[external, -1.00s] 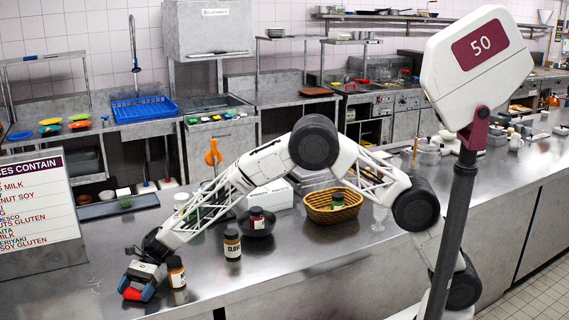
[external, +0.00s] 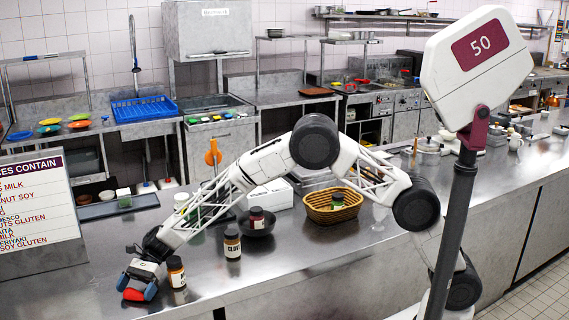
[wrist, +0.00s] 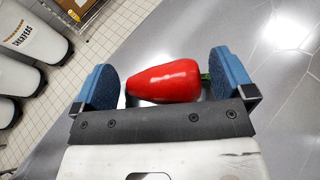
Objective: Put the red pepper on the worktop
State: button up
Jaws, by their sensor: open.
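The red pepper (wrist: 168,82) lies on its side between the two blue fingers of my open gripper (wrist: 165,85) in the wrist view, its green stem toward the right finger. Small gaps show between the pepper and the fingers. In the external view my gripper (external: 138,286) is low at the front left of the steel worktop (external: 75,290). The red pepper (external: 133,294) shows there at the fingertips. It appears to rest on the worktop, though its underside is hidden.
A dark-lidded jar (external: 176,271) stands just right of my gripper, and another jar (external: 232,244) is behind it. A dark bowl (external: 257,229) holds a jar. A wicker basket (external: 333,212) is further right. An allergen sign (external: 35,205) stands at the left.

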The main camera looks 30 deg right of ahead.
jog(key=shift+w+d+r, duration=0.2)
jog(key=shift+w+d, duration=0.1)
jog(key=shift+d, duration=0.05)
jog(key=shift+w+d+r, duration=0.5)
jog(key=shift+r, duration=0.15)
notch_tip(320, 180, up, 5)
jog(key=shift+f, duration=0.2)
jog(key=shift+r, duration=0.85)
